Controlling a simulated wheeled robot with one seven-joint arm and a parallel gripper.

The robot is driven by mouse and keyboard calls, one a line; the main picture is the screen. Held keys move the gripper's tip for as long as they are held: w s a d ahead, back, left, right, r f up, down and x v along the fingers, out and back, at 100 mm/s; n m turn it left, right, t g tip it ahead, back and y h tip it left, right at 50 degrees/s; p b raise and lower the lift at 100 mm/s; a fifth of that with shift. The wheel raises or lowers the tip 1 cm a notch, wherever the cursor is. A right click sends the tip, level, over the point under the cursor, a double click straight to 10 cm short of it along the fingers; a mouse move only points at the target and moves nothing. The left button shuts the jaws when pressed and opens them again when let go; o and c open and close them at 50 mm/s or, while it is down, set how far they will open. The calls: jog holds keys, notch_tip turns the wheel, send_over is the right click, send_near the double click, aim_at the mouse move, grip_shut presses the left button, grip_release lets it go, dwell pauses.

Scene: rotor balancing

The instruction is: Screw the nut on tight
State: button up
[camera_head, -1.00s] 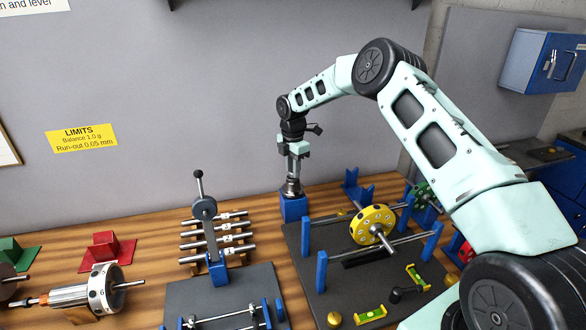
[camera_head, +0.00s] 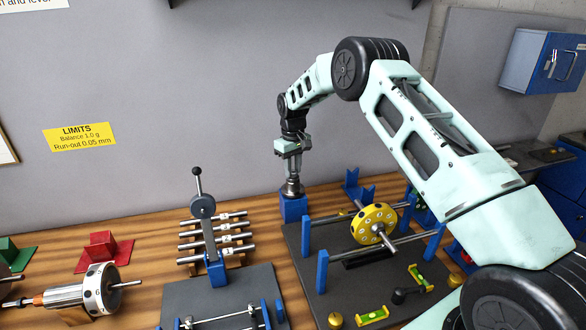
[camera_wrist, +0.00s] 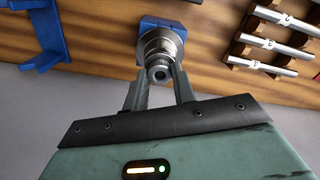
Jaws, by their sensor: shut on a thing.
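A grey metal round part, which looks like the nut (camera_wrist: 160,70), sits on top of the block. In the wrist view my two fingers (camera_wrist: 160,88) stand on either side of it and are shut on it. The blue block (camera_wrist: 160,23) shows behind it in the wrist view. Any thread under the nut is hidden, so how far it is screwed down cannot be told.
A yellow rotor disc (camera_head: 374,224) rests on rails between blue posts, right of the block. A lever press (camera_head: 207,228) and a rack of metal shafts (camera_head: 228,238) stand to the left. A grey wall (camera_head: 230,90) rises close behind.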

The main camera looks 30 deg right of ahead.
jog(key=shift+f, duration=0.1)
jog(key=m, duration=0.4)
jog(key=shift+a, duration=0.1)
jog(key=m, duration=0.4)
jog(key=shift+m, duration=0.4)
jog(key=m, duration=0.7)
jog(key=shift+m+p, duration=0.3)
jog(key=shift+p, duration=0.05)
jog(key=o, duration=1.1)
jog(key=shift+f+m, duration=0.1)
jog(key=shift+m, duration=0.2)
jog(key=shift+c, duration=1.1)
